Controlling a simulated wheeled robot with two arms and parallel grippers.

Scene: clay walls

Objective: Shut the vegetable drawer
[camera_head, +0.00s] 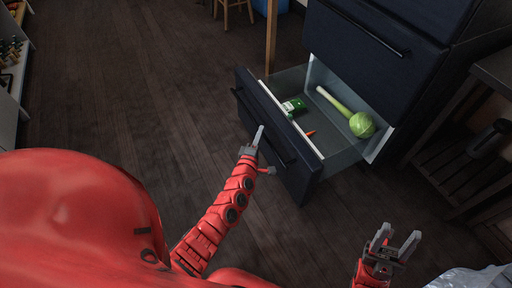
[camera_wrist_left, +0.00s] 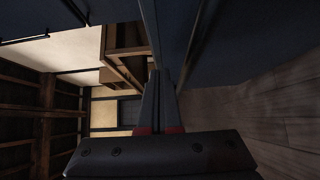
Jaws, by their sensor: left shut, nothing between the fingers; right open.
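The vegetable drawer (camera_head: 300,172) is pulled out at the bottom of a dark cabinet. A green cabbage (camera_head: 362,125), a pale long vegetable (camera_head: 333,101), a green-and-white packet (camera_head: 291,106) and a small orange item (camera_head: 310,133) lie inside. My left gripper (camera_head: 260,132) is shut and empty, in front of the drawer's outer face by its bar handle (camera_head: 247,112). I cannot tell whether it touches. Its closed fingers (camera_wrist_left: 160,78) also show in the left wrist view, beside a dark panel. My right gripper (camera_head: 400,240) is open and empty, low at the right, apart from the drawer.
A closed drawer (camera_head: 370,45) with a bar handle sits above the open one. A dark slatted shelf unit (camera_head: 470,165) stands at the right. A wooden chair (camera_head: 236,8) is at the back. The wooden floor (camera_head: 140,85) left of the drawer is clear.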

